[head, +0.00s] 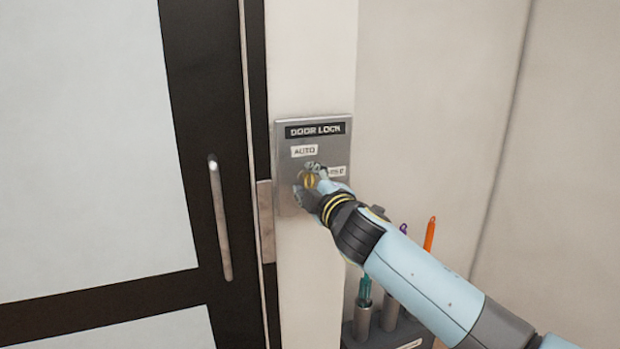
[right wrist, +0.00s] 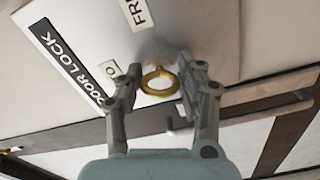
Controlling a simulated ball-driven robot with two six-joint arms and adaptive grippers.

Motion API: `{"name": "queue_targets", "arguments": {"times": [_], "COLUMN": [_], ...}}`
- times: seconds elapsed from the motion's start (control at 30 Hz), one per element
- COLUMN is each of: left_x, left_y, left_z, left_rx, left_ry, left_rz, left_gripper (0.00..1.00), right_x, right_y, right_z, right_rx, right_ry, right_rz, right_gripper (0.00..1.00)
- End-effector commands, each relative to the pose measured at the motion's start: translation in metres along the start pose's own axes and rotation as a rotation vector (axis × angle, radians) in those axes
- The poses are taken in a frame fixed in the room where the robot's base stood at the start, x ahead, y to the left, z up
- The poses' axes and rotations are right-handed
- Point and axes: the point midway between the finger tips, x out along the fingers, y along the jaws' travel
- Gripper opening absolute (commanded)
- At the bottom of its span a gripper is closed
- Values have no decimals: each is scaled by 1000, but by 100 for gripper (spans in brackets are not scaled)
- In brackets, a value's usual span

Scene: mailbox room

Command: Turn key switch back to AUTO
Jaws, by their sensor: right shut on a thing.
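The grey DOOR LOCK panel (head: 335,147) is on the narrow wall beside the door. My right gripper (head: 311,179) is at the panel just below the labels, shut on the gold key (right wrist: 158,92). The key's ring shows between the fingers in the right wrist view. The fingers hide much of the switch, and I cannot tell exactly where the key points. My left gripper is not in view.
A dark-framed door (head: 205,120) with pale panes and a long vertical handle (head: 220,220) is left of the panel. The wall at right is bare.

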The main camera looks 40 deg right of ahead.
Motion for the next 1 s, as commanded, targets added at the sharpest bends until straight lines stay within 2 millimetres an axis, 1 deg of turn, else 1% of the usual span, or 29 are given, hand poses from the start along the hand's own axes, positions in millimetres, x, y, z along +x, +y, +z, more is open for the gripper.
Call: {"name": "queue_targets", "arguments": {"times": [0.2,0.43,0.7,1.0], "left_x": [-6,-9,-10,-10], "left_y": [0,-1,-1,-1], "left_z": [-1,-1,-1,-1], "left_rx": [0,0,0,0], "left_ry": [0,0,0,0], "left_rz": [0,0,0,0], "left_gripper": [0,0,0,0], "right_x": [0,0,0,-1], "right_y": [-1,-1,-2,-2], "right_z": [0,0,0,1], "right_rx": [-155,-263,-314,-318], "right_ry": [-1,0,0,-1], "right_rz": [-3,-3,-3,-4], "right_gripper": [5,5,5,5]}}
